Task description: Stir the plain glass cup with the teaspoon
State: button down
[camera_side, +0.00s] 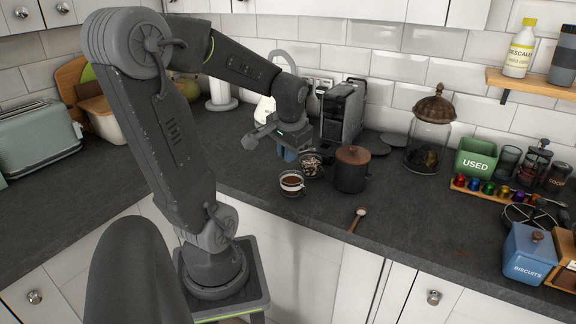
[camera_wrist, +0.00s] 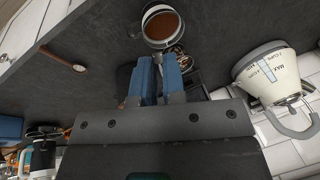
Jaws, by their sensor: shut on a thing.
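A clear glass cup (camera_side: 292,183) with brown drink stands near the worktop's front edge; it also shows at the top of the wrist view (camera_wrist: 161,27). My gripper (camera_side: 289,153) is behind and above it, fingers pointing down. In the wrist view its two blue fingers (camera_wrist: 159,80) are close together, just short of the cup in the picture. They are shut on a thin thing, apparently the teaspoon, which the fingers mostly hide. A second small glass (camera_side: 311,164) with speckled contents stands right beside the fingers; I cannot tell whether they touch it.
A dark canister with a brown lid (camera_side: 351,170) stands close right of the cup. A coffee machine (camera_side: 343,112) is behind. A small wooden-looking spoon (camera_side: 357,218) lies at the front edge. A white kettle (camera_wrist: 268,76) is near.

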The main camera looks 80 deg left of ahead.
jog(key=w+a+r+m+g+y, duration=0.2)
jog(key=w+a+r+m+g, duration=0.6)
jog(key=a+m+g, duration=0.15)
jog(key=shift+n, duration=0.45)
jog(key=shift+a+f, duration=0.15)
jog(key=shift+f, duration=2.3)
jog(key=shift+a+f, duration=0.15)
jog(key=shift+f, duration=2.25)
jog(key=shift+w+d, duration=0.1)
